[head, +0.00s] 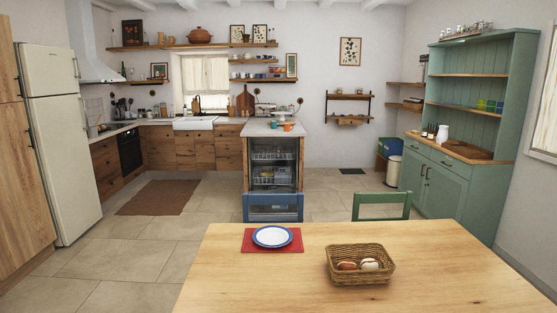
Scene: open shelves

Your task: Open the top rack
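A dishwasher-like unit with a dark interior stands at the end of the counter in the middle distance. Its upper rack (272,154) is a light wire rack high inside the unit. A lower rack (266,177) with pale items shows beneath it. The lower part of the unit is partly hidden behind a blue chair. Whether a clear door covers the front is too small to tell. My gripper is not in view.
A wooden table (440,280) fills the foreground, with a bread basket (343,278), and a plate (272,236) on a red mat. A blue chair (272,208) and a green chair (381,206) stand behind it. Open tiled floor (160,235) lies left; a green hutch (445,185) stands right.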

